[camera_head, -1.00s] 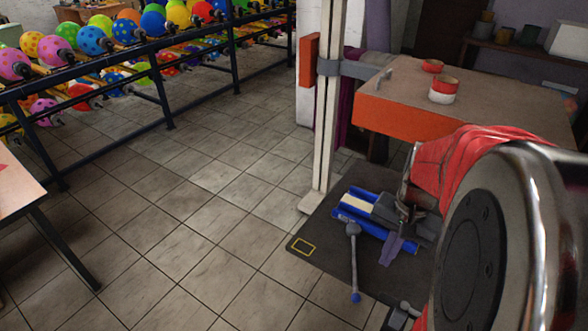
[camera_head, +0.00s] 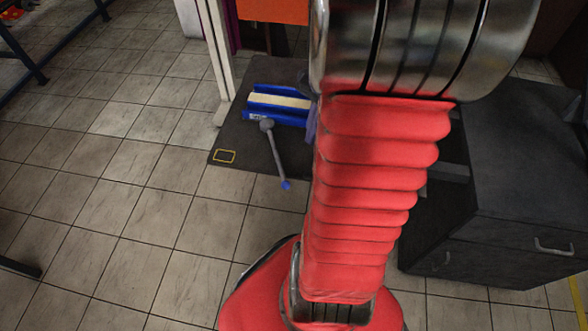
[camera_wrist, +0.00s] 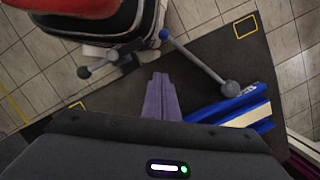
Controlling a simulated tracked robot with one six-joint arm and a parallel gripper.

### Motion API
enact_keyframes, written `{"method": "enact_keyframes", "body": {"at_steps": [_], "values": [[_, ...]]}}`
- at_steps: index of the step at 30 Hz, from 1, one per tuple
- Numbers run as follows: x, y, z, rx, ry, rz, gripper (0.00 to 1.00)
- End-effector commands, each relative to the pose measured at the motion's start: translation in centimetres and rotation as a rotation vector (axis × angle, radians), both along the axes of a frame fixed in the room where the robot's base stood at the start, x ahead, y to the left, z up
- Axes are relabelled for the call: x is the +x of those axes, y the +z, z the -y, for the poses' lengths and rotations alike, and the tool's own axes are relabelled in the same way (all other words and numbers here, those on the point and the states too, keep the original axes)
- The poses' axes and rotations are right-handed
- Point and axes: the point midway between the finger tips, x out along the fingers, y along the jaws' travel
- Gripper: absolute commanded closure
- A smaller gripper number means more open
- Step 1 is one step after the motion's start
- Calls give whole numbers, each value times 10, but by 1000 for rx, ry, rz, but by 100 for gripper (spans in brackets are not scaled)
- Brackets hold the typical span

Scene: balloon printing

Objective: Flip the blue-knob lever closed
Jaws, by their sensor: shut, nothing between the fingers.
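The blue-knob lever is a grey rod (camera_head: 276,152) with a grey ball pivot at one end and a blue knob (camera_head: 285,184) at the other. In the head view it slants from the blue rail unit (camera_head: 277,116) down towards my base. The wrist view shows the rod (camera_wrist: 197,62), the blue knob (camera_wrist: 162,34) at upper left and the grey ball by the blue rails (camera_wrist: 225,119). My gripper (camera_wrist: 161,78) has purple fingers, shut and empty, pointing towards the lever with a gap between them. My arm hides most of the gripper in the head view.
The dark mat (camera_head: 228,135) with a yellow rectangle (camera_head: 223,156) lies under the rail unit. A dark cabinet (camera_head: 510,190) stands at right. Tiled floor (camera_head: 130,180) is open at left.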

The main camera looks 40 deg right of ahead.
Motion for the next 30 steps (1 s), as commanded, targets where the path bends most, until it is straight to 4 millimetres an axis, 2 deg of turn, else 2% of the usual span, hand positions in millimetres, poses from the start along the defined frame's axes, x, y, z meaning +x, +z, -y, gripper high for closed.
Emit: {"method": "enact_keyframes", "body": {"at_steps": [8, 27, 30], "values": [[0, -10, -3, 1, 2, -1, 100], [0, -95, -23, 2, 4, -2, 100], [0, -100, -33, 0, 6, 0, 100]]}}
